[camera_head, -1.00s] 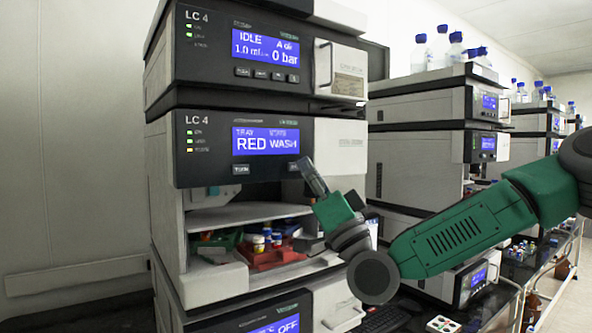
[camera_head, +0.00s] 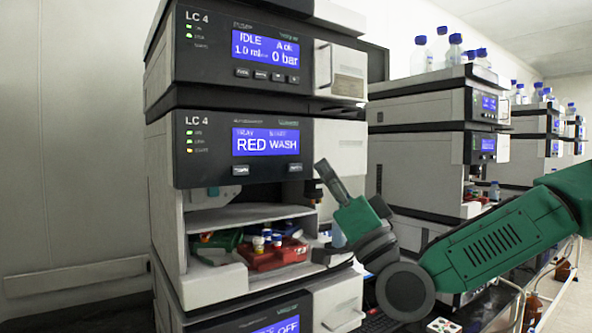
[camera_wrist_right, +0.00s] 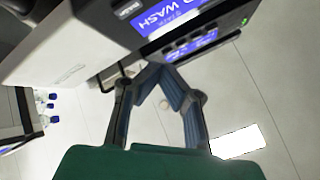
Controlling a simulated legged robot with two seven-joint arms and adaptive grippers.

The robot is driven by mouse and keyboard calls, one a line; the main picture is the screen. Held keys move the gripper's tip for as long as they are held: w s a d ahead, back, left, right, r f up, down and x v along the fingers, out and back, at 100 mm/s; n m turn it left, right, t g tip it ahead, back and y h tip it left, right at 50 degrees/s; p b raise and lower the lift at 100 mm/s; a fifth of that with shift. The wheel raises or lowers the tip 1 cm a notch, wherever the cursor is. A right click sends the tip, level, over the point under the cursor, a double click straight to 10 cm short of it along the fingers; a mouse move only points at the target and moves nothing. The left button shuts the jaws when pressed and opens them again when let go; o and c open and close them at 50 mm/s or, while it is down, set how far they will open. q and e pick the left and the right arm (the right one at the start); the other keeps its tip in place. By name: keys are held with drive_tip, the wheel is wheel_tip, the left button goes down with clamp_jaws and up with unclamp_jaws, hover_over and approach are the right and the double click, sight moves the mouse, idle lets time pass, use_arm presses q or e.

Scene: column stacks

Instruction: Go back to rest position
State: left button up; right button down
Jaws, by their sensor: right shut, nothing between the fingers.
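My right gripper (camera_head: 324,168) is shut and empty in the head view. It points up and to the left, in front of the right side of the LC 4 stack. In the wrist view its two fingers (camera_wrist_right: 152,72) come together with nothing between them. The LC 4 stack (camera_head: 250,100) has an upper screen reading IDLE and 0 bar. The screen below reads RED WASH, and it also shows in the wrist view (camera_wrist_right: 175,20). My left gripper is in neither view.
Below the RED WASH panel is an open bay with a red tray (camera_head: 275,258) holding several small vials. A green tray (camera_head: 222,240) is beside it. More instrument stacks with blue-capped bottles (camera_head: 440,45) stand on the right. The left wall side is clear.

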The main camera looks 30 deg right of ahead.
idle(0.6)
